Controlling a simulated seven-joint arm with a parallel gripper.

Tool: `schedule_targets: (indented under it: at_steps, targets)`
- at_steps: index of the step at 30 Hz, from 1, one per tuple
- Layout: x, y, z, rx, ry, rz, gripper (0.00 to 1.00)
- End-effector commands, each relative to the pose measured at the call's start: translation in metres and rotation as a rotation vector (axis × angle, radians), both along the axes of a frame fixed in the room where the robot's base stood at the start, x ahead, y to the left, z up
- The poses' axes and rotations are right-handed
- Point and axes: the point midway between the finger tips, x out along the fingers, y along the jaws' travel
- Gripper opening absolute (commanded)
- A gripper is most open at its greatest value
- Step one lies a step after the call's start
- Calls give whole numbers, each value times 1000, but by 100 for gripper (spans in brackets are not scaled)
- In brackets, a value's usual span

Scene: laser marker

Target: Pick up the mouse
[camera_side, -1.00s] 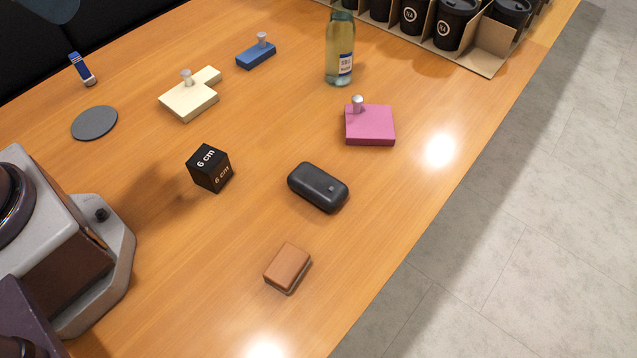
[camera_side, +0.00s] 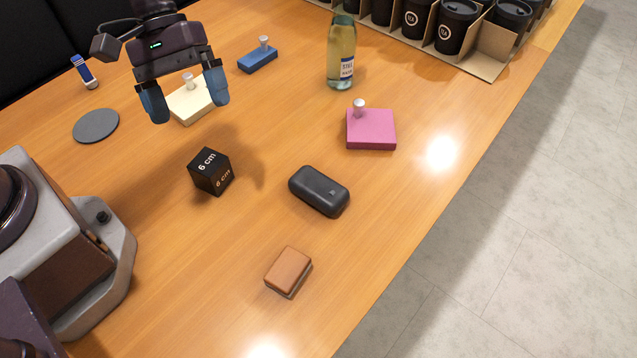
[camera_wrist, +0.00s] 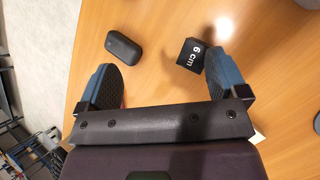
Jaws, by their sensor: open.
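A smooth black rounded, elongated object (camera_side: 319,191) lies on the table right of centre. It is the most mouse-like thing in view, but I cannot tell for sure that it is the mouse. It also shows at the upper left of the wrist view (camera_wrist: 123,47). My gripper (camera_side: 186,100) hangs above the table at the upper left of the side view, in front of the cream block. Its blue fingers are spread wide with nothing between them. It is well apart from the black object.
A black "6 cm" cube (camera_side: 211,171) stands left of the black object. A brown block (camera_side: 288,270), pink block (camera_side: 371,131), cream block (camera_side: 190,104), blue block (camera_side: 258,59), bottle (camera_side: 341,52) and grey disc (camera_side: 96,125) are around. A cardboard cup carrier (camera_side: 481,62) is at the back.

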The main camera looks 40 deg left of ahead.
Motion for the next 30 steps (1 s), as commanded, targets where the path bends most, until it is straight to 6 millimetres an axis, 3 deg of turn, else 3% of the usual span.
schedule_targets:
  at_steps: [3, 9, 12, 15, 20, 30]
  targets:
    - [16, -20, -35, -134, 172, 187, 92]
    - [51, -50, -73, -333, 400, 510, 92]
    - [73, -60, -76, -413, 465, 642, 92]
    - [91, -62, -66, -461, 477, 720, 92]
    - [94, -63, -75, -474, 513, 763, 92]
    - [93, -63, -141, -472, 510, 759, 92]
